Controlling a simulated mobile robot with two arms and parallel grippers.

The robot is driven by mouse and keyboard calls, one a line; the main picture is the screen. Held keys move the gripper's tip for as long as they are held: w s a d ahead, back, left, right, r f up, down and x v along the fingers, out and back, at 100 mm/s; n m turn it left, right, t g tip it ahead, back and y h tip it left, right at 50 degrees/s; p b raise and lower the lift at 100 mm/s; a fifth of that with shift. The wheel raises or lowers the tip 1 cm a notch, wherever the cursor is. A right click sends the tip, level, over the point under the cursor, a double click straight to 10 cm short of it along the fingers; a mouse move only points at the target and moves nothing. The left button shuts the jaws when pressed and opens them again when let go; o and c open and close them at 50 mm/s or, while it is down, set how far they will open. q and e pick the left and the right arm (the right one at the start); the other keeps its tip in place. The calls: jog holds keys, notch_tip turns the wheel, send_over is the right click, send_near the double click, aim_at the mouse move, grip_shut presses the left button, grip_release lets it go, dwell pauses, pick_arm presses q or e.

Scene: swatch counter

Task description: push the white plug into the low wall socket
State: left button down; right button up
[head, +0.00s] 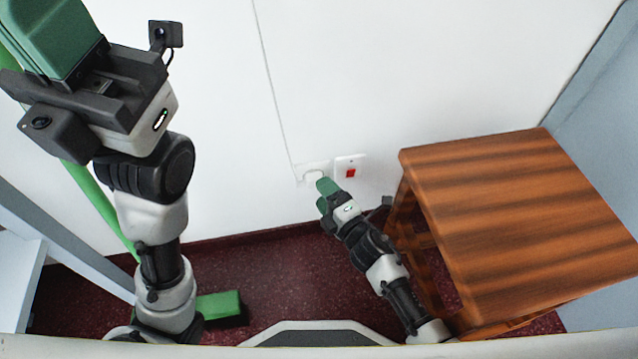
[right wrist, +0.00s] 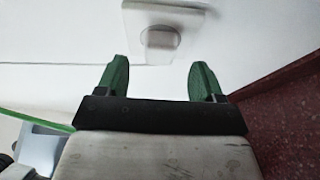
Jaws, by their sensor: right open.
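The white plug (head: 314,177) sits at the face of the low wall socket (head: 303,168), just above the skirting. In the right wrist view the plug (right wrist: 160,39) shows as a pale block in front of the socket plate (right wrist: 130,22). I cannot tell how deep it sits. My right gripper (head: 325,188) is at the socket and partly covers it in the head view. In the right wrist view its two green fingers (right wrist: 160,80) are apart with nothing between them, and the plug lies beyond their tips. My left gripper (head: 60,45) is raised at the upper left, its fingers partly cut off.
A thin cord (head: 272,90) hangs down the wall to the socket. A switch plate with a red rocker (head: 350,171) is right beside it. A wooden stool (head: 525,220) stands close to my right arm. A green block (head: 220,305) lies on the dark red floor.

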jog(key=p+v, duration=0.2)
jog(key=v, duration=0.5)
jog(key=shift+s+d, duration=0.2)
jog(key=shift+s, duration=0.1)
